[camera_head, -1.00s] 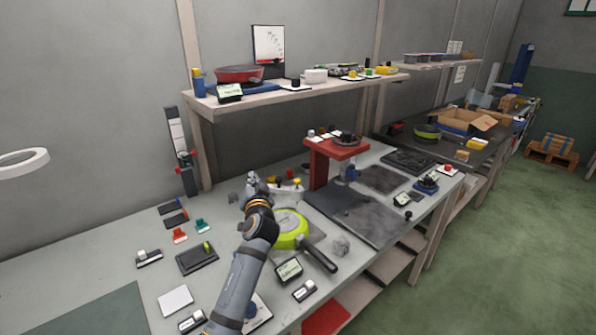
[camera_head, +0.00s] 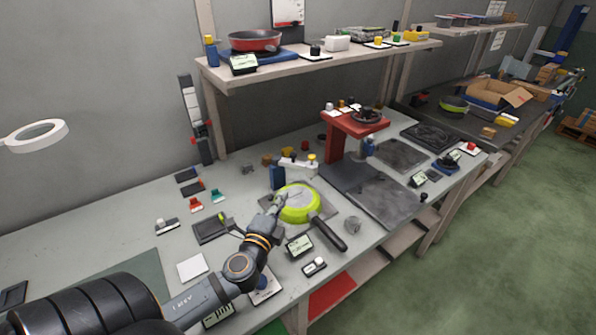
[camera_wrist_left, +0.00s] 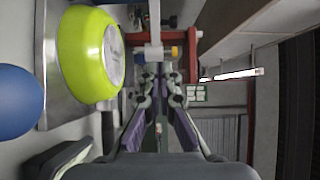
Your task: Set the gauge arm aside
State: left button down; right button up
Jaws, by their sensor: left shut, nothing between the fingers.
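A lime-green pan (camera_head: 298,204) with a dark handle lies on a grey plate on the bench. It also shows at the left of the left wrist view (camera_wrist_left: 88,54). Behind it stands a blue post (camera_head: 278,176) with a white bar (camera_head: 298,164) and a yellow knob, which looks like the gauge arm. In the left wrist view a white bar (camera_wrist_left: 153,28) crosses beyond the fingers. My left gripper (camera_head: 280,199) is shut and empty, over or beside the pan's left rim; contact cannot be told. It also shows in the wrist view (camera_wrist_left: 158,72). My right gripper is not in view.
A red stand (camera_head: 352,124) rises behind a dark plate (camera_head: 372,195) right of the pan. Small displays, blocks and a black tray (camera_head: 211,229) lie around the pan. A shelf (camera_head: 320,57) holding a red pan overhangs the back.

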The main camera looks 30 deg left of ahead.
aim_at(299, 166)
pick_arm(q)
jog(key=p+x, duration=0.2)
jog(key=x, duration=0.9)
jog(key=shift+w+a+r+p, duration=0.15)
jog(key=shift+w+p, duration=0.1)
jog(key=shift+p, duration=0.15)
jog(key=shift+w+a, duration=0.1)
jog(key=shift+w, duration=0.4)
